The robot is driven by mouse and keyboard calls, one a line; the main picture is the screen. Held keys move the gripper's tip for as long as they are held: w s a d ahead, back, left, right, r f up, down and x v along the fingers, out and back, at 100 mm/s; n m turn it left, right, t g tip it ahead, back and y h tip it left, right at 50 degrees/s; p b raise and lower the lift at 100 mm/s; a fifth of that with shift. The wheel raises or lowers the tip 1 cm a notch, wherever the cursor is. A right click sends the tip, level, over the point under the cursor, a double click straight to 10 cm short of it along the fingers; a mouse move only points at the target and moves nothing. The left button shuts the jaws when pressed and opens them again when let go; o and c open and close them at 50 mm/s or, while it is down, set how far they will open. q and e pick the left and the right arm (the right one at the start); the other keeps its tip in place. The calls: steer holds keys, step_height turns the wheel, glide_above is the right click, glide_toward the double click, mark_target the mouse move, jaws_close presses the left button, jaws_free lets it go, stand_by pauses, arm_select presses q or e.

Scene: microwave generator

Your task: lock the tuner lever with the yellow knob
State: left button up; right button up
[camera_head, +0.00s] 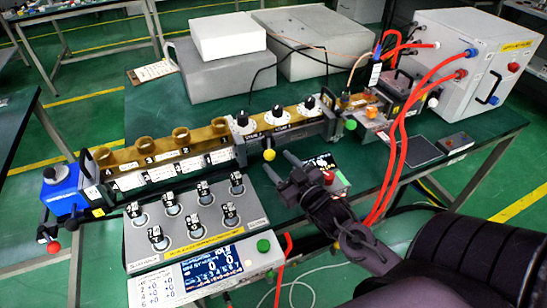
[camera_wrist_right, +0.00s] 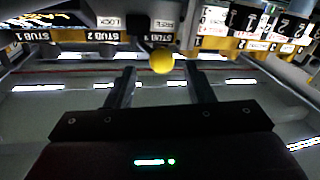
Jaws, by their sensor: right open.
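The yellow knob (camera_head: 268,155) hangs at the front of the stub tuner (camera_head: 284,122), below its row of black dials. In the right wrist view the yellow knob (camera_wrist_right: 162,61) is centred just beyond and between my finger ends. The lever behind it is mostly hidden. My right gripper (camera_head: 279,164) is open and empty, its fingers pointing at the knob from the front right. In the right wrist view both fingers of my right gripper (camera_wrist_right: 160,76) stand apart, with no visible contact with the knob. My left gripper is not in view.
Red hoses (camera_head: 391,160) run down on the right. A green ball knob (camera_head: 351,125) is at the tuner's right.

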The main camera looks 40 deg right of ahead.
mark_target(269, 146)
steer(key=shift+s+a, duration=0.1)
steer(key=shift+s, duration=1.4)
steer(key=shift+c, duration=0.2)
steer(key=c, duration=0.5)
steer(key=h, duration=0.1)
steer(key=n+h+p, duration=0.1)
steer(key=shift+a+f+h, duration=0.15)
steer(key=shift+a+h, duration=0.05)
steer(key=shift+h, duration=0.1)
steer(key=c, duration=0.5)
steer(key=a+n+h, duration=0.1)
steer(key=a+n+h+p, duration=0.1)
steer(key=h, duration=0.1)
steer(key=a+n+h+p, duration=0.1)
steer(key=shift+a+f+g+h, duration=0.2)
steer(key=shift+f+g+h, duration=0.1)
jaws_close()
steer(key=a+n+g+h+p, duration=0.1)
steer(key=a+n+h, duration=0.1)
steer(key=a+n, duration=0.15)
steer(key=p+x, duration=0.1)
steer(key=x, duration=0.8)
steer(key=shift+w+a+g+p, duration=0.25)
steer(key=shift+g+p, duration=0.05)
